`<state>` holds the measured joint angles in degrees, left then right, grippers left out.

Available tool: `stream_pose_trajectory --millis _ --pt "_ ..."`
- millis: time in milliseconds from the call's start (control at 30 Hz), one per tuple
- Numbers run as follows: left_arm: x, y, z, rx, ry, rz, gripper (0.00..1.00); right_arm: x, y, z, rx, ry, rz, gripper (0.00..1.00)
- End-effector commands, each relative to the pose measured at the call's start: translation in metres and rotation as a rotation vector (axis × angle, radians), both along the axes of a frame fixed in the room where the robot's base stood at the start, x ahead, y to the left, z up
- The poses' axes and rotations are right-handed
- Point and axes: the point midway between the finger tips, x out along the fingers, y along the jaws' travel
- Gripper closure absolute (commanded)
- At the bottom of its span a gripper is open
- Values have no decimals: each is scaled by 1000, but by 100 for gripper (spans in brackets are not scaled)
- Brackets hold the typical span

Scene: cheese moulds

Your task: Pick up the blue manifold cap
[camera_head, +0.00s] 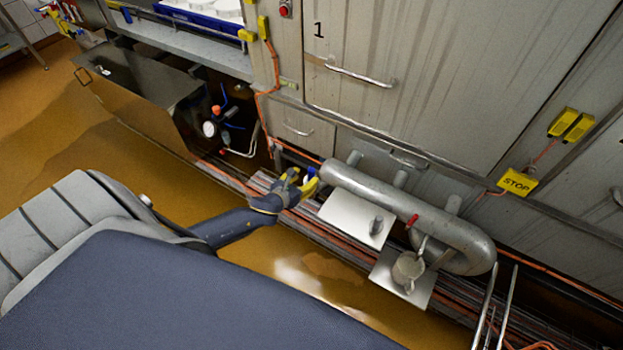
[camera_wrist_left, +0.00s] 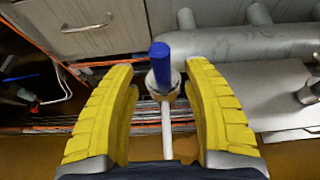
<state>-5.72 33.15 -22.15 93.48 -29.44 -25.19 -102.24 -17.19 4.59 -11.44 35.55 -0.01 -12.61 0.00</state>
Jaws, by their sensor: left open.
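The blue manifold cap (camera_wrist_left: 160,52) stands upright on top of a pale fitting with a white stem in the left wrist view. It lies between the two yellow fingers of my left gripper (camera_wrist_left: 160,72), with a gap on both sides. In the head view my left gripper (camera_head: 298,184) is open beside the left end of the big grey pipe. A small part of the blue cap (camera_head: 311,172) shows there by the fingers; the rest is hidden. My right gripper is not in view.
A thick grey pipe (camera_head: 400,205) runs to the right of the gripper, above white plates (camera_head: 352,218) with metal fittings. Metal cabinets (camera_head: 430,75) stand behind. A pressure gauge (camera_head: 209,129) and thin pipes sit to the left. Open wet floor (camera_head: 150,170) lies at left.

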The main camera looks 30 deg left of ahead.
Motion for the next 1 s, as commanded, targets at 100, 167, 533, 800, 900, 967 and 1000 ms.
stream_pose_trajectory --millis 100,167,533,800,900,967,1000 --pt "5 0 -2 0 -1 0 50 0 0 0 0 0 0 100" --pt "10 0 -4 -1 -1 0 50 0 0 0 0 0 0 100" --pt "45 -1 -20 -1 -1 1 50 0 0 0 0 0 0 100" --pt "48 -1 -22 0 -1 0 50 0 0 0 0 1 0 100" --pt "48 -1 -22 0 -1 0 51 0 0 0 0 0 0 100" --pt "48 -1 -22 0 -1 0 57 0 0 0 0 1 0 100" --pt "48 -1 -22 0 -1 0 62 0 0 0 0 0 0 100"
